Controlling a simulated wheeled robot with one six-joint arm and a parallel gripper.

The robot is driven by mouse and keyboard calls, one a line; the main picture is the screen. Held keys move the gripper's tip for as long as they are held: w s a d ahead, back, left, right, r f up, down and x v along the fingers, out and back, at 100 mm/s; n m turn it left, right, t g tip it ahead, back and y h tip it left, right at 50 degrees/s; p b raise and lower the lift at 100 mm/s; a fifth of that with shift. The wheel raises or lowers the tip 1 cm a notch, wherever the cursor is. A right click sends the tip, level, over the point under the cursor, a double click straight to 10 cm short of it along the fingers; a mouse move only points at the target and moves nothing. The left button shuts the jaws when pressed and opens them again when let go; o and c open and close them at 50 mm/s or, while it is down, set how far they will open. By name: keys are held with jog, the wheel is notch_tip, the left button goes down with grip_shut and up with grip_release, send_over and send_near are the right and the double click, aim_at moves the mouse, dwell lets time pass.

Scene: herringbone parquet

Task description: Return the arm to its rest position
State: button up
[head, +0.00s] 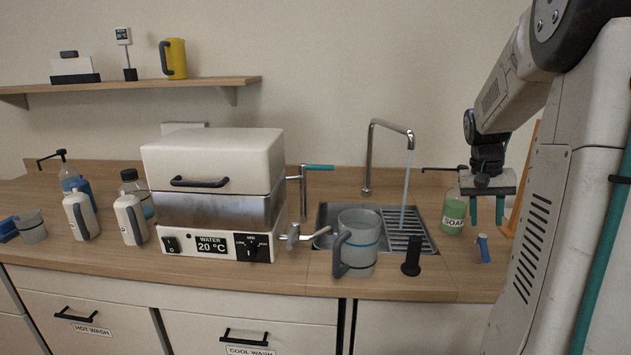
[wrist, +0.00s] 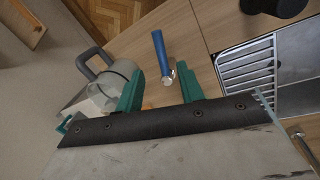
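My gripper (head: 487,218) hangs from my arm at the right of the head view, fingers pointing down, above the counter's right part. Its two teal fingers stand apart with nothing between them. In the wrist view the gripper (wrist: 160,72) also shows open and empty.
A white water bath (head: 215,160) stands left. A grey-handled clear vessel (wrist: 122,68) is left in the wrist view.

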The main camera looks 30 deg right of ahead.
jog(key=s+a+r+n+t, duration=0.1)
jog(key=s+a+n, duration=0.2)
jog(key=a, duration=0.9)
jog(key=s+a+n+t+y, duration=0.1)
jog(key=s+a+n, duration=0.2)
jog(key=a, duration=1)
jog(key=s+a+r+n+t, duration=0.1)
jog(key=s+a+n, duration=0.2)
jog(key=a, duration=1)
jog(key=s, duration=0.2)
jog(key=shift+s+r+n, duration=0.35)
jog(key=shift+n, duration=0.05)
jog(key=shift+d, duration=0.15)
jog(key=shift+c, duration=0.2)
